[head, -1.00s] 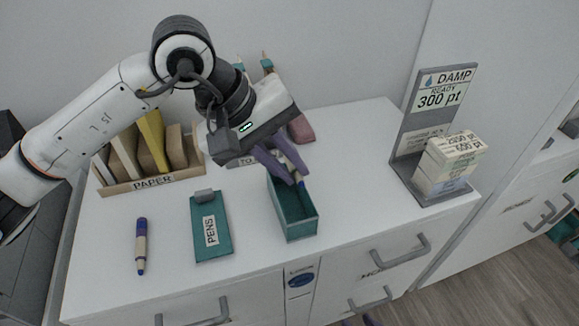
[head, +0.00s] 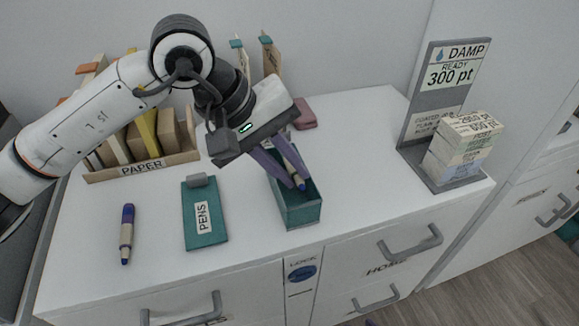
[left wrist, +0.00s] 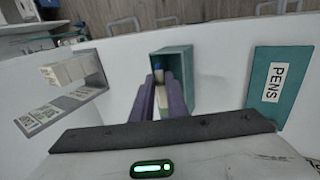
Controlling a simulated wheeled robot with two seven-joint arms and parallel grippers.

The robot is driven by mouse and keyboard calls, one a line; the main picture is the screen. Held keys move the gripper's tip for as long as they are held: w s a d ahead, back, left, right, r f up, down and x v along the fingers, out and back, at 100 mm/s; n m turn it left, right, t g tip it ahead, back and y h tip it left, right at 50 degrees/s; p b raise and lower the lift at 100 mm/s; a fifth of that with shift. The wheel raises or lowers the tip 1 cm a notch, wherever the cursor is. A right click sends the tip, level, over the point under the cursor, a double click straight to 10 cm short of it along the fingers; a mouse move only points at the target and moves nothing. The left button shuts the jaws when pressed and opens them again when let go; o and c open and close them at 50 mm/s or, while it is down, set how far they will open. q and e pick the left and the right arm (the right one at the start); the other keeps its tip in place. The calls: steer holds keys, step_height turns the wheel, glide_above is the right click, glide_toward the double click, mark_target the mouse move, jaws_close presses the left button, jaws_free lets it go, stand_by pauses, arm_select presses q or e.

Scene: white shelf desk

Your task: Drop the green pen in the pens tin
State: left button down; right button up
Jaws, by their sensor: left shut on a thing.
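The pens tin (head: 300,215) is an open teal box near the desk's front. Its teal lid (head: 206,232), labelled PENS, lies flat on the desk to its left. The fingertips and the pen's blue end are over or just inside the tin's opening; I cannot tell how deep. The tin also shows in the left wrist view (left wrist: 184,75).
Another blue and beige pen (head: 127,235) lies on the desk at the left. A PAPER holder (head: 142,168) stands behind the lid. A grey DAMP stand (head: 425,110) with stacked blocks (head: 463,150) is at the right. The desk between tin and stand is clear.

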arm_select(q)
steer(key=c, duration=1.7)
jaws_free()
steer(key=shift+o, duration=0.2)
steer(key=v, duration=1)
steer(key=shift+r+p, duration=0.2)
steer(key=shift+p, duration=0.15)
